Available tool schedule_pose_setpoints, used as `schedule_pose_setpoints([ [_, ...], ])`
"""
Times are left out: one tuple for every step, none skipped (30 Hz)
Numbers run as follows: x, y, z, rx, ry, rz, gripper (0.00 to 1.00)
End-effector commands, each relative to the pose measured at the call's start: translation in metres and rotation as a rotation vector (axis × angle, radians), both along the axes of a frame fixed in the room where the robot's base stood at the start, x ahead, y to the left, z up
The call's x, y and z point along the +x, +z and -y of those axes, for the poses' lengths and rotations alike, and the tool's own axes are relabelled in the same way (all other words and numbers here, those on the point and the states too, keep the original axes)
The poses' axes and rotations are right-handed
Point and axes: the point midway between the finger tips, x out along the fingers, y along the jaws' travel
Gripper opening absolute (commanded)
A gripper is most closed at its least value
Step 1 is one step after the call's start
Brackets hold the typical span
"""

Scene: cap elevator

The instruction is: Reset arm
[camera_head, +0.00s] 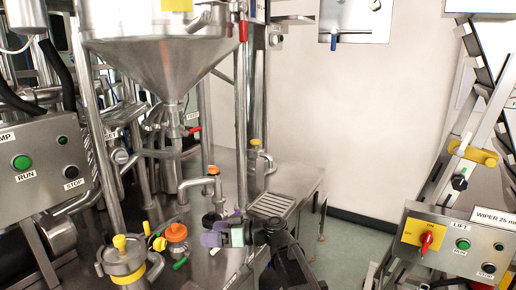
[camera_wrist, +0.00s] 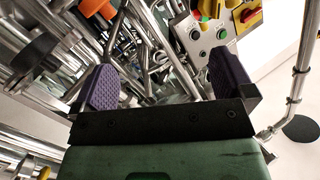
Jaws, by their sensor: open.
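My gripper (camera_head: 222,228) shows low in the middle of the head view, with purple finger pads, above the metal deck of the machine. My dark arm comes up to it from the bottom edge. In the wrist view my gripper (camera_wrist: 165,80) has its two purple pads wide apart. No object lies between them close by. Pipes and a control box show beyond the gap.
A steel hopper (camera_head: 165,40) stands behind on the left. A pump control box (camera_head: 45,160) is at the left, and a lift control box (camera_head: 455,245) at the right. Yellow- and orange-topped fittings (camera_head: 176,233) stand left of my gripper. Open floor (camera_head: 350,240) lies right of the deck.

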Motion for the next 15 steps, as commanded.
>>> schedule_pose_setpoints([
  [-0.012, -0.012, 0.003, -0.062, 0.009, -0.069, 1.00],
  [-0.018, -0.022, 0.007, -0.107, 0.007, -0.117, 1.00],
  [-0.026, -0.036, 0.013, -0.171, 0.001, -0.186, 1.00],
  [-0.032, -0.046, 0.019, -0.221, -0.008, -0.235, 1.00],
  [-0.038, -0.057, 0.025, -0.273, -0.021, -0.284, 1.00],
  [-0.045, -0.072, 0.035, -0.341, -0.045, -0.349, 1.00],
  [-0.052, -0.084, 0.044, -0.396, -0.068, -0.398, 1.00],
  [-0.057, -0.096, 0.054, -0.451, -0.096, -0.447, 1.00],
  [-0.066, -0.112, 0.069, -0.527, -0.140, -0.512, 1.00],
  [-0.073, -0.124, 0.081, -0.585, -0.181, -0.561, 1.00],
  [-0.080, -0.137, 0.094, -0.645, -0.224, -0.610, 1.00],
  [-0.089, -0.153, 0.114, -0.725, -0.293, -0.672, 1.00],
  [-0.097, -0.165, 0.130, -0.784, -0.351, -0.717, 1.00],
  [-0.104, -0.176, 0.146, -0.841, -0.409, -0.758, 1.00],
  [-0.114, -0.189, 0.168, -0.912, -0.491, -0.807, 1.00],
])
